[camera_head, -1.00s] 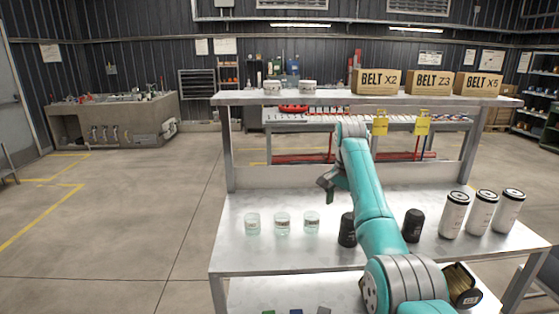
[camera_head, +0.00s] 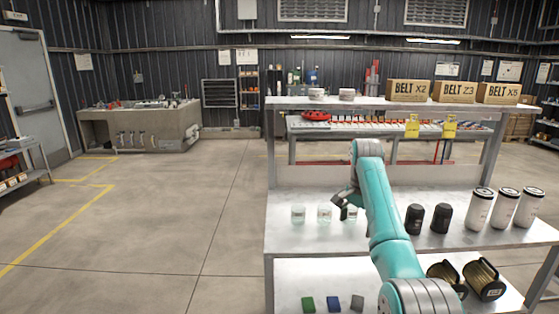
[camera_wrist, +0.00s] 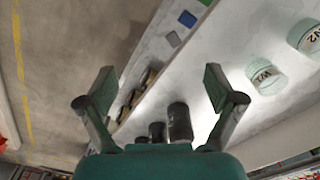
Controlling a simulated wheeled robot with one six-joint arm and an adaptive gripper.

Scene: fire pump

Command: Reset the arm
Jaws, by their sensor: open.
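My teal arm (camera_head: 385,220) reaches up in front of the metal workbench in the head view. My gripper (camera_head: 345,205) hangs at its end, near the glass jars, and looks empty. In the wrist view my gripper (camera_wrist: 158,85) has its two fingers spread wide with nothing between the tips. Below them show a dark cylinder (camera_wrist: 179,122) and the bench shelf. A jar marked W1 (camera_wrist: 266,76) lies to the right of the fingers, apart from them.
Clear jars (camera_head: 298,215), black filters (camera_head: 414,218) and white canisters (camera_head: 479,208) stand on the middle shelf. Belt boxes (camera_head: 408,91) sit on the top shelf. Coloured blocks (camera_head: 334,303) and brass-coloured parts (camera_head: 484,280) lie on the lower shelf. Floor is free at left.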

